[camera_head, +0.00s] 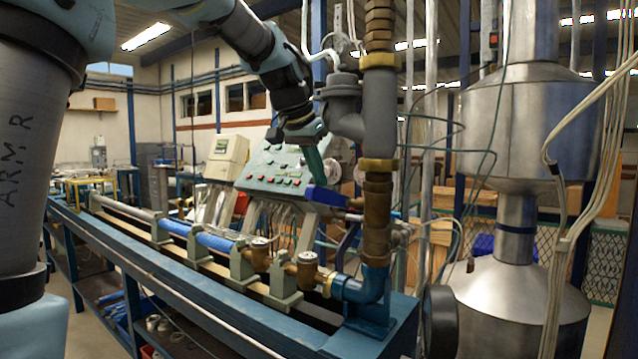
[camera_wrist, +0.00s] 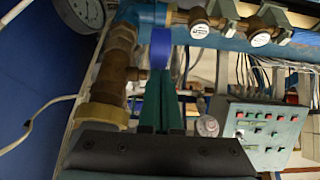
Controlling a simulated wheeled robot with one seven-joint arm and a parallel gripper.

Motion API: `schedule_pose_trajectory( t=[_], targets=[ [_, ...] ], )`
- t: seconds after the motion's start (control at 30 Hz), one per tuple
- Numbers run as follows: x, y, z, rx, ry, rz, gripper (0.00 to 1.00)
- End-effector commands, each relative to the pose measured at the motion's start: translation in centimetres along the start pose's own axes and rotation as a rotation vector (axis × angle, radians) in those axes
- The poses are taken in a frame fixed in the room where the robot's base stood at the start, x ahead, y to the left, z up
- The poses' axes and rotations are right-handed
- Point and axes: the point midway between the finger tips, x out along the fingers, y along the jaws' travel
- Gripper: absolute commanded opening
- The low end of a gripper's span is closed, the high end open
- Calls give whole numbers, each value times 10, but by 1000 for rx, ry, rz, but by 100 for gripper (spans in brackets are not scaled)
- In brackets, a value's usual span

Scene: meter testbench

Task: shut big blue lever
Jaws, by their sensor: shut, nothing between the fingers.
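The big blue lever (camera_head: 326,196) sticks out to the left of the vertical brass pipe in the head view, just in front of the control panel. In the wrist view the blue lever (camera_wrist: 160,46) shows beyond my fingertips. My gripper (camera_head: 318,180) points down, with its green fingers together and nothing between them. Its tips are right at the lever in the head view; I cannot tell whether they touch it. In the wrist view my gripper (camera_wrist: 160,74) partly covers the lever.
The brass pipe (camera_head: 377,215) stands close to the right of my gripper. The control panel (camera_head: 275,168) is behind and to the left. The blue bench (camera_head: 255,325) with water meters (camera_head: 307,268) lies below. A large steel tank (camera_head: 520,115) stands at the right.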

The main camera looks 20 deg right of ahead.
Motion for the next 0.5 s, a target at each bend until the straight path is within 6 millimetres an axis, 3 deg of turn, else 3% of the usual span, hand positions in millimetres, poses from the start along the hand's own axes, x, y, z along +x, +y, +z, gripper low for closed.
schedule_pose_trajectory(
  t=[0.03,0.5],
  targets=[
    [10,0,8,-1,14,1,0],
    [21,0,26,-2,163,0,0]
  ],
)
